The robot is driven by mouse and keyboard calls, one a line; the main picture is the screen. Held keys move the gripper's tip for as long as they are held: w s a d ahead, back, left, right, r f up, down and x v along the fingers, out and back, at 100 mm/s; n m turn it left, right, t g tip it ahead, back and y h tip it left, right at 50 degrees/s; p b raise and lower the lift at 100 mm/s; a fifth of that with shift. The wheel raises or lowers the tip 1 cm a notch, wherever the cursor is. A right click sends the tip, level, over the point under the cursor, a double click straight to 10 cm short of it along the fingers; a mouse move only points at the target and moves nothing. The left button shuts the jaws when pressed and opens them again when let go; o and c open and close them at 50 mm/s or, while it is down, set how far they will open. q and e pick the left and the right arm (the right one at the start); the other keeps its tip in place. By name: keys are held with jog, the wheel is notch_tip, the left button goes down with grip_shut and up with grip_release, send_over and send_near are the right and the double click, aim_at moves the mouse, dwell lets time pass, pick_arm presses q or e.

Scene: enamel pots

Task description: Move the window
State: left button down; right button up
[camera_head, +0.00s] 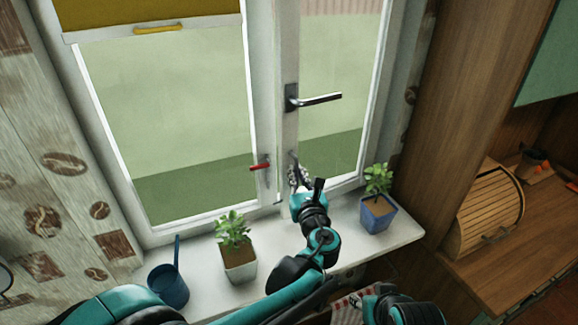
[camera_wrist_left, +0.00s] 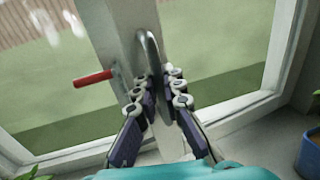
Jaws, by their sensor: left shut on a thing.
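The window fills the back wall, with a wide left pane (camera_head: 165,110) and a narrower right sash (camera_head: 330,70) in white frames. A dark lever handle (camera_head: 318,99) sticks out to the right from the middle frame. My left gripper (camera_head: 297,177) is low on the right sash's frame, below that lever. In the left wrist view its fingers (camera_wrist_left: 163,92) are closed around a curved metal pull handle (camera_wrist_left: 148,52) on the frame.
A plant in a white pot (camera_head: 240,262) and a blue mug-like pot (camera_head: 169,284) stand on the sill left of my arm; a plant in a blue pot (camera_head: 378,213) stands right. A red lever (camera_head: 260,166) juts from the left frame. A wooden bread box (camera_head: 488,210) is far right.

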pick_arm(q)
jog(key=shift+s+d, duration=0.6)
jog(key=shift+s, duration=0.2)
jog(key=c, duration=1.9)
grip_release()
jog(key=s+d, duration=0.1)
jog(key=s, duration=0.6)
jog(key=shift+s+d, duration=0.2)
jog(key=shift+d, duration=0.05)
